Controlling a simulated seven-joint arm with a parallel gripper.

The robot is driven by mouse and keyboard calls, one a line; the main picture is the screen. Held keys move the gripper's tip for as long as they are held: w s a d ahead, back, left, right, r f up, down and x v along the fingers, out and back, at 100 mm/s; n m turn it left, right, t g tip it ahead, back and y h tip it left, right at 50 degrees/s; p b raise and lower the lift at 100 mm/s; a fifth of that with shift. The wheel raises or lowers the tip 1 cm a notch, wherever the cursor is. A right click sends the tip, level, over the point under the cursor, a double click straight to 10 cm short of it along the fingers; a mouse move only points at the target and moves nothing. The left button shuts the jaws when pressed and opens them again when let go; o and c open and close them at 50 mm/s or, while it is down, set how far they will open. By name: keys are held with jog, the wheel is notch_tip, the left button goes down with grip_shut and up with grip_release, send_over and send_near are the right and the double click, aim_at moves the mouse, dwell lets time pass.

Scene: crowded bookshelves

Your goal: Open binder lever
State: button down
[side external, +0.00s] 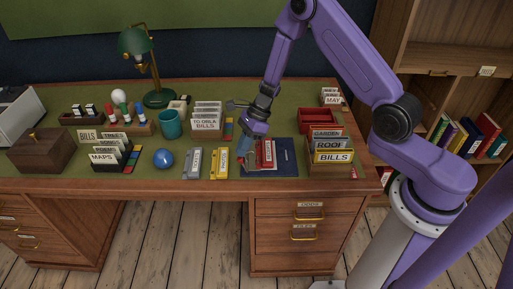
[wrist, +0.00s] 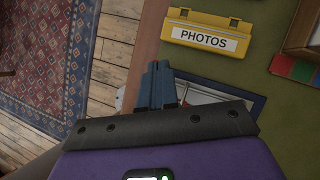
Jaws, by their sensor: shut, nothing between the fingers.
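A flat dark blue binder (side external: 285,157) lies on the desk near its front edge, with a red piece with a white label (side external: 267,152) at its left part. In the wrist view the binder's blue edge (wrist: 258,103) shows beyond my gripper, with a pale sheet or panel beside it. The rest is hidden under my gripper, and I cannot clearly make out the lever. My gripper (side external: 243,161) points down at the binder's left side, close to the desk's front edge. Its blue fingers (wrist: 157,68) are together and empty. I cannot tell whether they touch the binder.
A yellow PHOTOS box (side external: 220,163), also in the wrist view (wrist: 204,33), and a grey one (side external: 192,163) lie left of my gripper. A wooden BILLS card box (side external: 331,169) stands right of the binder. A red tray (side external: 318,121) is behind it.

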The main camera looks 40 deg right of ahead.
jog(key=shift+w+a+f, duration=0.2)
jog(key=shift+w+a, duration=0.25)
jog(key=shift+w+a+f, duration=0.15)
jog(key=shift+w+a, duration=0.3)
jog(key=shift+s+d+f, duration=0.25)
jog(key=shift+s+d, duration=0.3)
jog(key=shift+d, duration=0.05)
jog(key=shift+d+r, duration=0.2)
jog(key=shift+r, duration=0.05)
jog(key=w+d+r, duration=0.1)
jog(key=w+r, duration=0.1)
jog(key=r, duration=0.4)
jog(key=w+d+r, duration=0.1)
jog(key=r, duration=0.4)
jog(key=shift+w+d+r, duration=0.35)
jog(key=shift+w+r, duration=0.05)
